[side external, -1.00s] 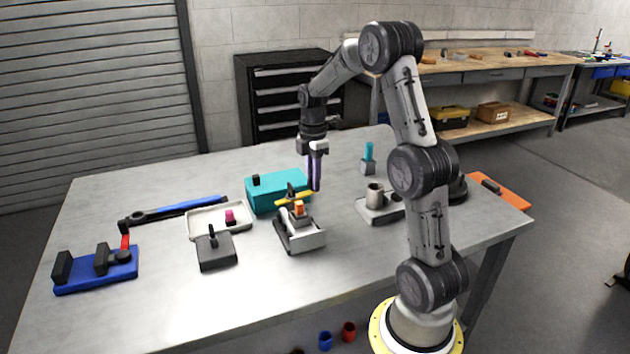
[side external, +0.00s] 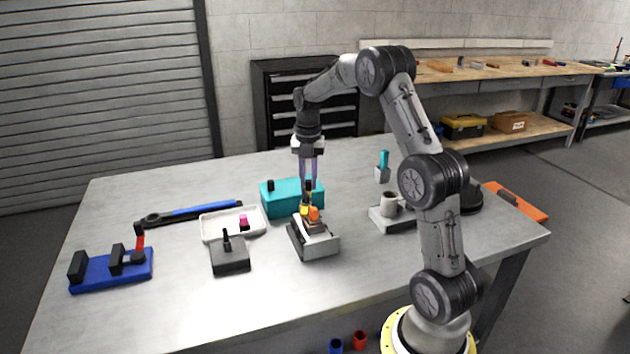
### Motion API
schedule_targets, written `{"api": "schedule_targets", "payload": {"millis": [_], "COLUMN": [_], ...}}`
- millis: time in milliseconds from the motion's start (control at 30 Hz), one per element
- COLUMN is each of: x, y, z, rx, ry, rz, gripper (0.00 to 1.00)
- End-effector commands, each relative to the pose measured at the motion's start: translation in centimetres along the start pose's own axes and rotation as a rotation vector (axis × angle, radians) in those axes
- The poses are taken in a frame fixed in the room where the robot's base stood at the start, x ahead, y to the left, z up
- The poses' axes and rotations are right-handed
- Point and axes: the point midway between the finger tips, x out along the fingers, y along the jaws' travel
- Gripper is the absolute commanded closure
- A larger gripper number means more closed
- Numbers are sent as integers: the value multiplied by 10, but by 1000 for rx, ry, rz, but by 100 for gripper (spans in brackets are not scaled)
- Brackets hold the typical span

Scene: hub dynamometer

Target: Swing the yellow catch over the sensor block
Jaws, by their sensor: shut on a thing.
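The sensor fixture (side external: 318,244) is a grey and white base near the middle of the table, with an orange sensor block (side external: 313,213) on top. The yellow catch (side external: 304,209) shows as a short strip at the left and back of the orange block, partly hidden. I cannot tell how far it lies over the block. A black knob (side external: 309,186) stands at the catch. My gripper (side external: 308,184) points down from above with its purple fingers around the knob, shut on it.
A teal box (side external: 284,198) stands close behind the fixture. A white tray (side external: 208,228) and a dark block with a post (side external: 230,260) are to the left. A cup on a grey base (side external: 390,202) is to the right. The front of the table is clear.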

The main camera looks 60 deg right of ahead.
Motion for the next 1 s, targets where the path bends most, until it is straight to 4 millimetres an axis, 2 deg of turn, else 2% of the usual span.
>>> {"api": "schedule_targets", "payload": {"millis": [200,500,1000], "x": [-1,-1,-1], "y": [14,25,30], "z": [-2,-5,-8], "rx": [-188,-372,-460], "ry": [0,0,1], "rz": [1,1,1], "gripper": [100,100,100]}}
